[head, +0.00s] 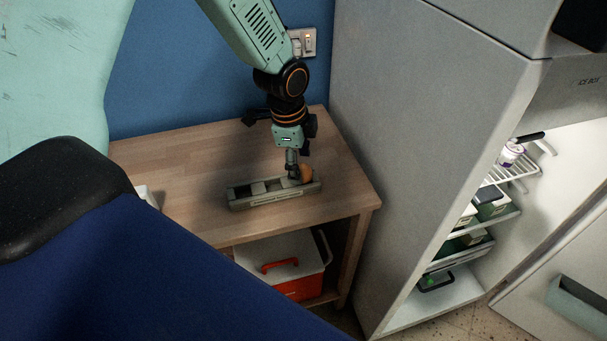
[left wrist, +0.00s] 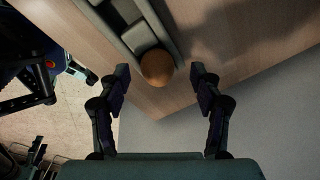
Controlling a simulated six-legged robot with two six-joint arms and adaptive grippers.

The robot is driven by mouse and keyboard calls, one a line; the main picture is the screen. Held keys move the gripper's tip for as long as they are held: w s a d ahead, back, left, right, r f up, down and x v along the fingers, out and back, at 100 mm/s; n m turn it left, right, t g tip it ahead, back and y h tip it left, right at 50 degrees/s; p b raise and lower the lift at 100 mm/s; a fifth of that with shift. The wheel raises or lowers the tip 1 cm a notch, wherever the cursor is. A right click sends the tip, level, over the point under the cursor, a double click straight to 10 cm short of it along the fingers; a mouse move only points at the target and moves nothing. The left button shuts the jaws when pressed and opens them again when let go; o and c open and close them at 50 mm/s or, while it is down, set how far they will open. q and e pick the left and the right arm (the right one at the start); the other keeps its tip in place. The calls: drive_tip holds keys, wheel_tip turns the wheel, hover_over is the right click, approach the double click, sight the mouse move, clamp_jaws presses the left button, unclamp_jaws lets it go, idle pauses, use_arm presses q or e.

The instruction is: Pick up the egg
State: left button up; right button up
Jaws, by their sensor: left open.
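A brown egg (head: 306,173) sits at the right end of a grey egg tray (head: 262,200) on a wooden table. In the left wrist view the egg (left wrist: 157,67) lies between the two fingers, near the tip line, at the end of the tray (left wrist: 135,36). My left gripper (head: 297,172) is pointed down at the egg, close beside it in the head view. In the left wrist view my left gripper (left wrist: 160,75) is open, with a gap between each finger and the egg. My right gripper is not in view.
The wooden table (head: 190,158) has free room left of the tray. A red and white cooler box (head: 290,265) stands on the shelf below. A grey fridge (head: 420,130) rises close at the right, its lit shelves (head: 511,172) showing. A blue wall is behind.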

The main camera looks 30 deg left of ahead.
use_arm(q)
drive_tip(key=shift+w+a+f, duration=0.1)
drive_tip(key=shift+w+f, duration=0.05)
drive_tip(key=shift+f, duration=0.75)
drive_tip(key=shift+d+f, duration=0.1)
drive_tip(key=shift+d, duration=0.15)
drive_tip(key=shift+s+d+r, duration=0.45)
drive_tip(key=shift+d, duration=0.05)
drive_tip(key=shift+w+a+f, duration=0.45)
drive_tip(key=shift+a+f, duration=0.05)
drive_tip(key=shift+a, duration=0.05)
drive_tip(key=shift+c, duration=2)
drive_tip(key=shift+s+d+r, duration=0.25)
drive_tip(key=shift+d+r, duration=0.1)
drive_tip(key=shift+d, duration=0.05)
drive_tip(key=c, duration=0.3)
drive_tip(key=shift+c, duration=0.8)
drive_tip(key=shift+w+a+f, duration=0.1)
drive_tip(key=shift+a+f, duration=0.1)
drive_tip(key=shift+a, duration=0.05)
drive_tip(key=c, duration=0.3)
drive_tip(key=shift+d, duration=0.1)
drive_tip(key=shift+c, duration=0.5)
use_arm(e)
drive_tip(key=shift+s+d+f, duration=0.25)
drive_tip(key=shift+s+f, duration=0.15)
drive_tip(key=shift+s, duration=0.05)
